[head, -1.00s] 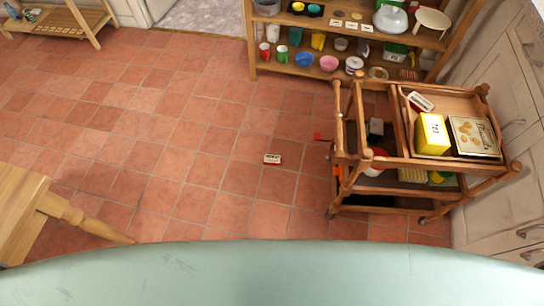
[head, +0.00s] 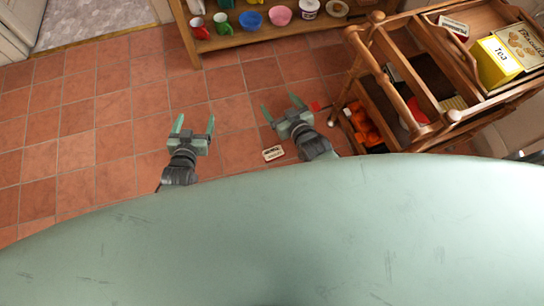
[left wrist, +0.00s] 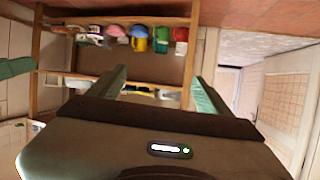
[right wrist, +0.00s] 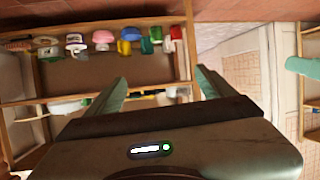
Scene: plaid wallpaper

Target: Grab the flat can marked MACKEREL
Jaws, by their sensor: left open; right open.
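A small flat can with a pale label (head: 273,153) lies on the tiled floor in the head view; its lettering is too small to read. It is just left of and below my right gripper (head: 281,108), close to my wrist and apart from the fingers. My right gripper is open and empty. My left gripper (head: 194,126) is open and empty, further left over bare tiles. The wrist views show my left fingers (left wrist: 160,85) and right fingers (right wrist: 160,85) spread with nothing between them; the can is not in those views.
A wooden trolley (head: 404,77) stands at the right, with a yellow tea box (head: 497,58) and a biscuit tin (head: 524,45) on top. Another flat can (head: 453,27) lies on it. A wooden shelf (head: 232,47) with cups and bowls is at the back. Floor at left is clear.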

